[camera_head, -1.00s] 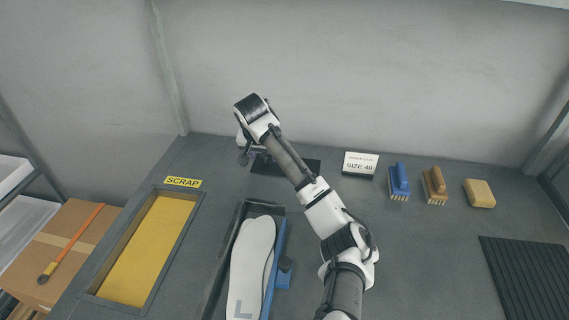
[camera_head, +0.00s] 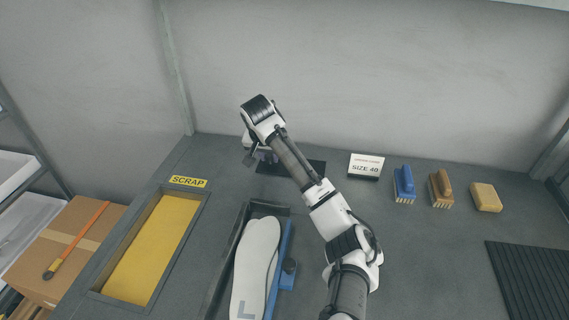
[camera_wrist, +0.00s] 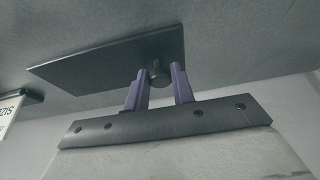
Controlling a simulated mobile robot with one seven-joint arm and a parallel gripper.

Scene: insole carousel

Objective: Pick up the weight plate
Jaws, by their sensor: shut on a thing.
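The weight plate is a thin dark rectangular slab (camera_wrist: 95,66) with a round dark knob (camera_wrist: 158,74), seen close up in the wrist view. The two purple fingers of my gripper (camera_wrist: 159,70) stand on either side of the knob and are shut on it. In the head view the plate (camera_head: 314,166) is at the back of the bench, partly hidden behind my arm. My gripper (camera_head: 264,155) is low over its left part there, and its fingertips are hard to make out. I cannot tell whether the plate touches the bench.
A size 40 card (camera_head: 365,165) stands right of the plate, then a blue brush (camera_head: 404,184), a brown brush (camera_head: 441,188) and a yellow sponge (camera_head: 486,197). In front are a tray with white insoles (camera_head: 254,270) and the yellow scrap bin (camera_head: 150,250). The wall is close behind.

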